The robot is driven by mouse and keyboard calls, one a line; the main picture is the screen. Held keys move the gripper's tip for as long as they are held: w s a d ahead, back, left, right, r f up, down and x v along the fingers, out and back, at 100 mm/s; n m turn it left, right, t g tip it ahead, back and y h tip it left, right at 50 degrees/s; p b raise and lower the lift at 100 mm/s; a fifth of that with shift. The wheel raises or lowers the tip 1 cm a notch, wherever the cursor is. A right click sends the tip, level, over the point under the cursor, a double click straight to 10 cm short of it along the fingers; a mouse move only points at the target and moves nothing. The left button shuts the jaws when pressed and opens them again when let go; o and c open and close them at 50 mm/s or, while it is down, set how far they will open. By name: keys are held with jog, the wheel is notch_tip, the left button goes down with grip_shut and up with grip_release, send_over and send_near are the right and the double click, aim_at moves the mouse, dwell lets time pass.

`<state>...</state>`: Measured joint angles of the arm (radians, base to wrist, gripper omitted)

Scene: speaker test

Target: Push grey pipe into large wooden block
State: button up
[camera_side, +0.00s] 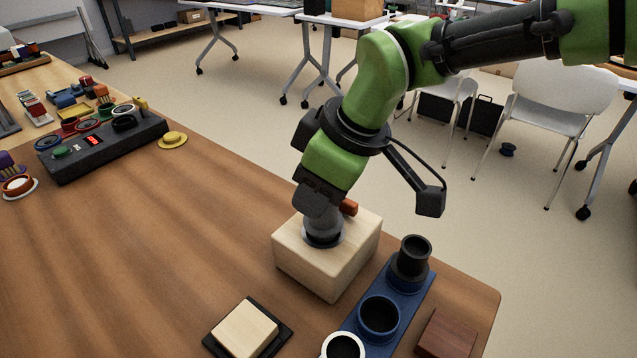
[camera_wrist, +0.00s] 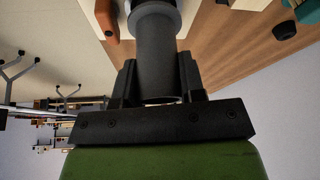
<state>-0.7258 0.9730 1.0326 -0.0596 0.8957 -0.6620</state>
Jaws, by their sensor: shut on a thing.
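The large wooden block (camera_side: 312,272) is a pale cube standing on the table near its right edge, with a dark round opening in its top. The grey pipe (camera_side: 322,222) stands nearly upright at this opening, its lower end at or in it; how deep cannot be told. My gripper (camera_side: 321,203) is above the block, shut on the pipe's upper part. In the wrist view the pipe (camera_wrist: 157,50) runs between the two black fingers (camera_wrist: 158,78), with a wider collar at its far end.
An orange-brown piece (camera_side: 349,207) is at the block's back edge. Right of the block, a blue holder (camera_side: 410,308) carries dark cups and a white ring (camera_side: 343,338). A small wooden block on a black base (camera_side: 245,328) lies in front. The table's left middle is clear.

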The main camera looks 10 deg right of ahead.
jog(key=shift+f, duration=0.9)
dwell(0.5)
jog(key=o, duration=1)
jog(key=shift+c, duration=0.2)
jog(key=shift+r, duration=3.8)
